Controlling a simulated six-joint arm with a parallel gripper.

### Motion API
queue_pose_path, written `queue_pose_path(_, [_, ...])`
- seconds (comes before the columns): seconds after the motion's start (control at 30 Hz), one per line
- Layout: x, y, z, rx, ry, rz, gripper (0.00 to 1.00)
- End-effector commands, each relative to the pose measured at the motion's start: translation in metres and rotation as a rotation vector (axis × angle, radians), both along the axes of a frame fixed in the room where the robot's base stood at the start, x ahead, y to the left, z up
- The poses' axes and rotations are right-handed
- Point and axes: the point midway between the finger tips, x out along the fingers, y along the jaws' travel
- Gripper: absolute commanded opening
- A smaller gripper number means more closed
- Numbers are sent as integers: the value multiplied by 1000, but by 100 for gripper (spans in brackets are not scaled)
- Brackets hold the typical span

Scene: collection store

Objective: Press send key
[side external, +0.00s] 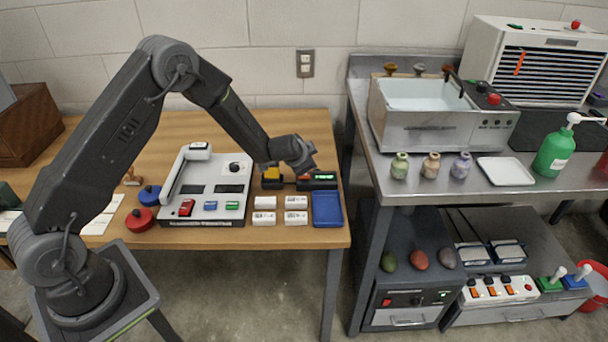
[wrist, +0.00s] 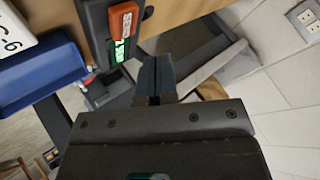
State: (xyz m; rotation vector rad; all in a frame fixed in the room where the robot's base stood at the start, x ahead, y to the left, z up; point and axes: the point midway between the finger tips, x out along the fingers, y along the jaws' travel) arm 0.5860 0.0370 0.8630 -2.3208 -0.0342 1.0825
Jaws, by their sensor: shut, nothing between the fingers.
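A small dark device (side external: 318,184) stands near the right end of the wooden table. In the wrist view, it carries an orange-red key (wrist: 123,20) with pale lettering, which I take to be the send key, beside a lit green display (wrist: 121,51). The green display also shows in the side view (side external: 323,177). My gripper (wrist: 155,76) is shut and empty. In the wrist view its fingertips appear just beside the display end of the device, apart from the key. In the side view my wrist (side external: 292,152) is over the device's left part and the fingertips are hard to make out.
A blue tray (side external: 327,209) lies in front of the device, with several white labelled blocks (side external: 296,202) to its left. A yellow-topped device (side external: 271,180) and a white console (side external: 209,190) stand further left. A steel bench (side external: 438,190) is to the right.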

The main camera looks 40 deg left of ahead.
Motion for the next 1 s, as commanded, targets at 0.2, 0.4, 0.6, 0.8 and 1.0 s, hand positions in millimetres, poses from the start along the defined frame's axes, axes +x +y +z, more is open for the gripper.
queue_pose_path(0.2, [0, 0, 22, 0, -1, -1, 0])
queue_pose_path(0.4, [0, -1, 32, 0, 1, -2, 0])
queue_pose_path(0.6, [0, 0, 32, 0, 1, -2, 0])
queue_pose_path(0.8, [0, 0, 32, 0, 1, -1, 0])
queue_pose_path(1.0, [0, 0, 33, -1, 1, -2, 0])
